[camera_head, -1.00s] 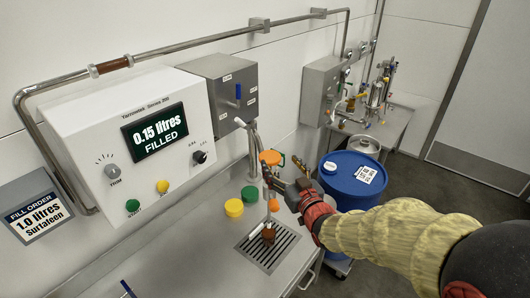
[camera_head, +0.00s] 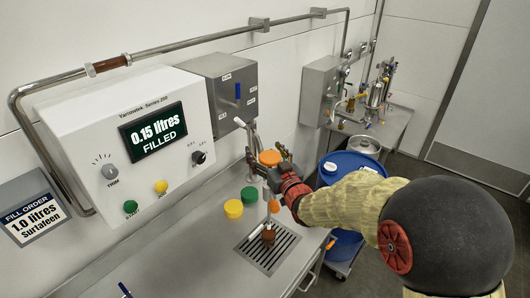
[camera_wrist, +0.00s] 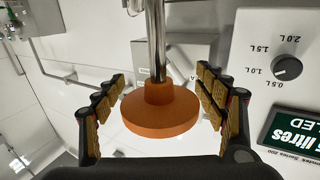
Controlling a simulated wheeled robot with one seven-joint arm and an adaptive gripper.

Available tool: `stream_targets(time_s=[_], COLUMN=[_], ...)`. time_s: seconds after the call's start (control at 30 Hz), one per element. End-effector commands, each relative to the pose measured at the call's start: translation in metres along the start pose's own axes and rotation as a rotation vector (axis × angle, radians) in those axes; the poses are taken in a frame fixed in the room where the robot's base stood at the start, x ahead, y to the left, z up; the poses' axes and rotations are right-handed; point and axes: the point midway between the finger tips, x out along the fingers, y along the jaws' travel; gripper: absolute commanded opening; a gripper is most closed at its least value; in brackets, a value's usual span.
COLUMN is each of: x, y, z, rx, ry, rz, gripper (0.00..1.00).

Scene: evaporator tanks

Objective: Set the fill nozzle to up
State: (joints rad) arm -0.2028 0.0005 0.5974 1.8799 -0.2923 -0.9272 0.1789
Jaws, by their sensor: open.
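The fill nozzle is a thin upright steel rod (camera_wrist: 157,40) with an orange flanged knob (camera_head: 270,158) at its top. Its lower end has a brown tip (camera_head: 268,235) low over the drain grate. My gripper (camera_head: 267,170) is at the knob, just below its height in the head view. In the wrist view, which is upside down, the knob (camera_wrist: 160,108) sits between the two open, padded fingers of my gripper (camera_wrist: 162,105). A gap shows on both sides. The fingers partly hide the rod in the head view.
The control panel (camera_head: 105,105) reads 0.15 litres filled; the order sign (camera_head: 35,208) reads 1.0 litres. Yellow (camera_head: 233,209) and green (camera_head: 250,194) caps stand beside the drain grate (camera_head: 285,248). A grey box (camera_head: 222,80) is on the wall behind. A blue drum (camera_head: 345,162) stands right.

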Motion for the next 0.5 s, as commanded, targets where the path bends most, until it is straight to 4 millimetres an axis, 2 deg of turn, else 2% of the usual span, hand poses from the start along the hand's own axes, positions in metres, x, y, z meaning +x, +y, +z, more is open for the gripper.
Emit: stream_targets(time_s=[0.2,0.5], x=[0.0001,-0.0001], y=[0.0001,0.0001], z=[-0.0005,-0.0006], rx=[0.0,0.0], ry=[0.0,0.001], rz=[0.0,0.0], gripper=[0.7,0.53])
